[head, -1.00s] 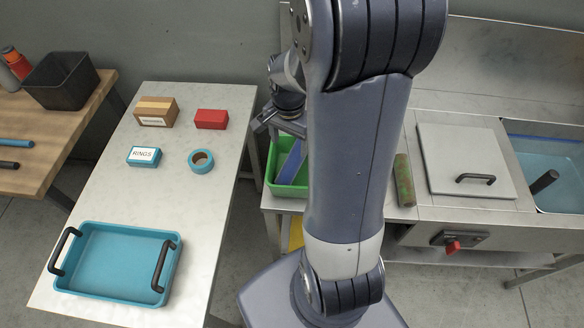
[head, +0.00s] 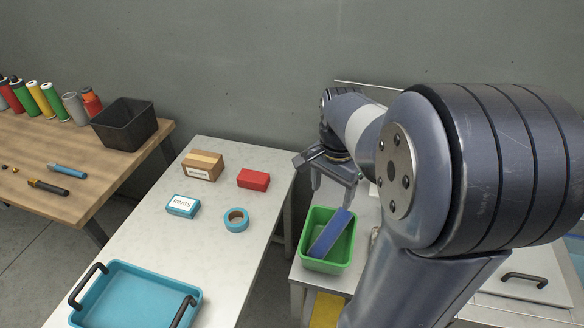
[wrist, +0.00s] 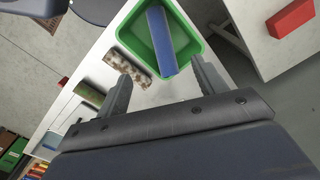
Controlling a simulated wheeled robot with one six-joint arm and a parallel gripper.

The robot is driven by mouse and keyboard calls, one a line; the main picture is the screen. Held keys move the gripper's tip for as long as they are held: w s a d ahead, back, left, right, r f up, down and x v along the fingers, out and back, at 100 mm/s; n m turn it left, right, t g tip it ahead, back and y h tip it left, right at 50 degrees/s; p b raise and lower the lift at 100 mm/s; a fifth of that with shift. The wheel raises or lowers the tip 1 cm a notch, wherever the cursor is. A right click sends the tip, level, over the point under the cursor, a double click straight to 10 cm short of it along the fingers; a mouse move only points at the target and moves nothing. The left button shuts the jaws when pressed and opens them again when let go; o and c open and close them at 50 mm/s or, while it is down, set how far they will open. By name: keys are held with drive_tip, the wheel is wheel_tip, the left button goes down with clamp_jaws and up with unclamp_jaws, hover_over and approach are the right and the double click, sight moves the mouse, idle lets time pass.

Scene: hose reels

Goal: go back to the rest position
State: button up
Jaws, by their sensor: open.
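My gripper (head: 333,190) is open and empty in the head view, raised with its fingers pointing down, above and behind the green bin. In the wrist view my gripper (wrist: 160,85) shows two spread fingers with nothing between them. The green bin (head: 318,263) stands on the right-hand bench with a blue bar (head: 330,233) leaning inside it. The wrist view also shows the green bin (wrist: 196,38) and the blue bar (wrist: 161,40) beyond the fingertips. My upper arm hides much of the right side of the head view.
A pale table (head: 240,170) holds a brown box (head: 203,166), a red box (head: 253,180), a RINGS box (head: 182,205), blue tape (head: 236,220) and a blue tray (head: 140,300). A wooden bench (head: 30,190) stands left. A mottled roll (wrist: 127,70) lies beside the bin.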

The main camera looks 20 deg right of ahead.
wheel_tip(320, 180, down, 11)
drive_tip(key=shift+r+p, duration=0.2)
drive_tip(key=shift+p, duration=0.3)
wheel_tip(320, 180, up, 6)
drive_tip(key=p, duration=0.3)
drive_tip(key=shift+f, duration=0.2)
drive_tip(key=shift+f, duration=0.1)
